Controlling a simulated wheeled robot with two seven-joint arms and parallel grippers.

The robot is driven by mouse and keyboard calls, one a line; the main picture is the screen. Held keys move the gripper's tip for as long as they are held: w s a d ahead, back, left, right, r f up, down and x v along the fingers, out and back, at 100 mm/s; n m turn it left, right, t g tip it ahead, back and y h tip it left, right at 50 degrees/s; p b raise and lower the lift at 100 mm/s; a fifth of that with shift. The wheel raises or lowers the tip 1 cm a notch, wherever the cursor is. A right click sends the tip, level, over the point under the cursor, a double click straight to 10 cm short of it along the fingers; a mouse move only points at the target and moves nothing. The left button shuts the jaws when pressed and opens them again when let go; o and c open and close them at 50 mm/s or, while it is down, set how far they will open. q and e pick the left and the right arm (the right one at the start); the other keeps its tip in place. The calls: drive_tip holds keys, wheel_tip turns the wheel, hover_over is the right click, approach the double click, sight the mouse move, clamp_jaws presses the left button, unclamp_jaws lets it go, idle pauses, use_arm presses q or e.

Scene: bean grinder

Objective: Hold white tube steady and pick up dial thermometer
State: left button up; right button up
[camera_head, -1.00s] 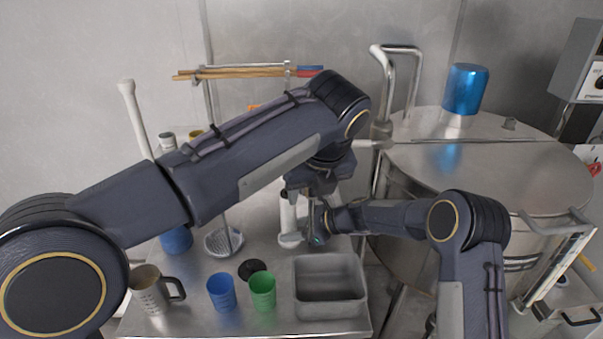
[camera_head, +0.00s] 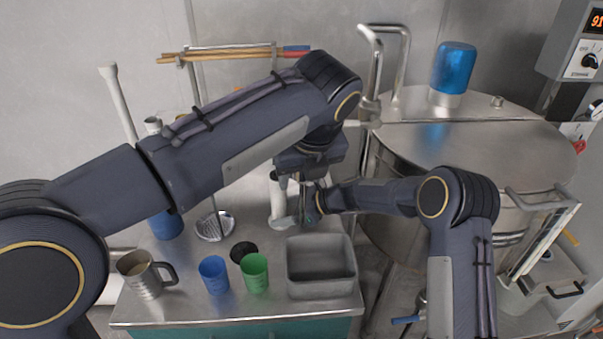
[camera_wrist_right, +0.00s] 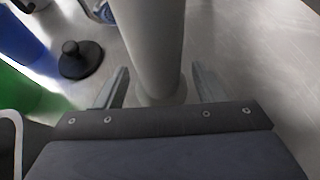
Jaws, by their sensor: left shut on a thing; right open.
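The white tube (camera_head: 277,200) stands upright on the steel table, its upper end hidden by my left gripper. My left gripper (camera_head: 295,184) points down at the tube's top and is shut; what it grips is hidden, apparently the dial thermometer, whose dial I cannot make out. My right gripper (camera_head: 312,205) reaches in from the right, low beside the tube. In the right wrist view the tube (camera_wrist_right: 150,45) stands between the open fingers of my right gripper (camera_wrist_right: 158,88), with a gap on both sides.
A grey metal tray (camera_head: 322,285), green cup (camera_head: 254,272), blue cup (camera_head: 214,274), black lid (camera_head: 243,251) and steel mug (camera_head: 146,272) stand near the front. A strainer (camera_head: 214,227) lies left of the tube. A large steel vessel (camera_head: 455,150) stands right of the table.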

drive_tip(key=v, duration=1)
drive_tip(key=shift+d+r, duration=0.1)
drive_tip(key=shift+d, duration=0.25)
drive_tip(key=shift+s+d+r, duration=0.2)
drive_tip(key=shift+d+r, duration=0.05)
drive_tip(key=shift+d, duration=0.1)
